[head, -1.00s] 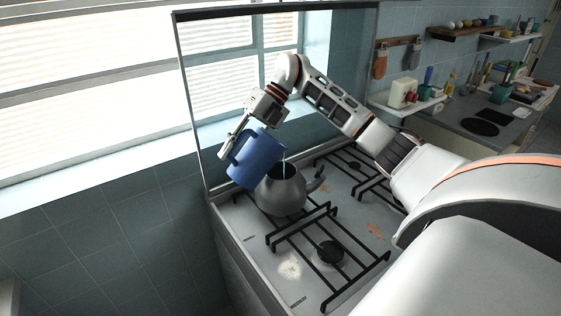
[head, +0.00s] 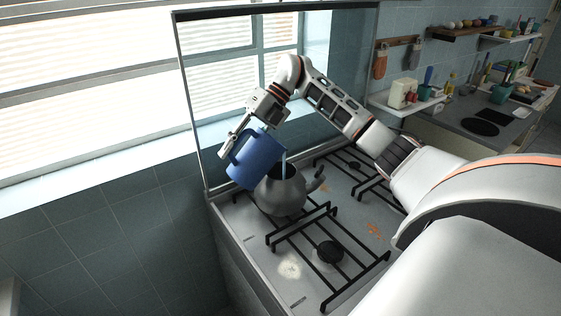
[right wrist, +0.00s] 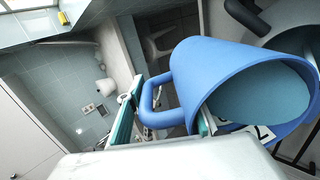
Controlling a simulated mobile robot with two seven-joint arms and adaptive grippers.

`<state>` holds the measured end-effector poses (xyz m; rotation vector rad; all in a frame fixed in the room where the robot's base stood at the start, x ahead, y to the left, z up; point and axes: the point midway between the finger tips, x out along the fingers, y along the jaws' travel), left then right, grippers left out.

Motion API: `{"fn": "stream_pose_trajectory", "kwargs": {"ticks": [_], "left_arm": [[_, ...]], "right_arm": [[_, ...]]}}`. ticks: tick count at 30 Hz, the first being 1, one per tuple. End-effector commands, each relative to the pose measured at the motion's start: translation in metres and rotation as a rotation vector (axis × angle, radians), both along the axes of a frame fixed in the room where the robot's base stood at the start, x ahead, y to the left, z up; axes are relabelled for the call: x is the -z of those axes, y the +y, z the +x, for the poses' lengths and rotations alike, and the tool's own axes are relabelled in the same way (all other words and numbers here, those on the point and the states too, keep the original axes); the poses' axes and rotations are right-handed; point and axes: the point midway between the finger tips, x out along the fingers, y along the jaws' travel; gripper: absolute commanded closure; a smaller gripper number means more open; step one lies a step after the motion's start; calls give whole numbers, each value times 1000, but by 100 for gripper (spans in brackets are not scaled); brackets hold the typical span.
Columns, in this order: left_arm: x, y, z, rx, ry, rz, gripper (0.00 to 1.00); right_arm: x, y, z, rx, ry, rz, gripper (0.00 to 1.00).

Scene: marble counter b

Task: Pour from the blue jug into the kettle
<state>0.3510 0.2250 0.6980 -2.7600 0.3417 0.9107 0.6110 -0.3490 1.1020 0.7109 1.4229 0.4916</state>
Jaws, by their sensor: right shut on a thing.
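The blue jug (head: 256,160) is tilted to the right over the kettle in the head view. A pale blue stream runs from its lip down into the open top of the grey kettle (head: 281,193), which stands upright on the stove grate. My right gripper (head: 232,142) is shut on the jug's handle. In the right wrist view the jug (right wrist: 225,75) shows its handle between the fingers (right wrist: 165,125), with blue-grey liquid inside near the rim. The kettle is mostly hidden behind the jug there. My left gripper is not in view.
The stove (head: 234,222) has black grates (head: 325,262) around the kettle, with orange and white stains. A glass panel (head: 208,120) stands behind the jug and arm. A counter (head: 470,125) with shelves and small items lies at the right back.

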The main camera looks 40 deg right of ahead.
Motion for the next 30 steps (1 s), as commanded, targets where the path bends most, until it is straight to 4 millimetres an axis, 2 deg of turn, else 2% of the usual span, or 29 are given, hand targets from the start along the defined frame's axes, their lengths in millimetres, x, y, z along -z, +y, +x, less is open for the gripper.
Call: {"fn": "stream_pose_trajectory", "kwargs": {"ticks": [9,30], "left_arm": [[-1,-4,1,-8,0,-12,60],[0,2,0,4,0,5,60]], "right_arm": [[-3,0,0,0,-4,7,100],[-3,-1,0,-1,-6,25,100]]}}
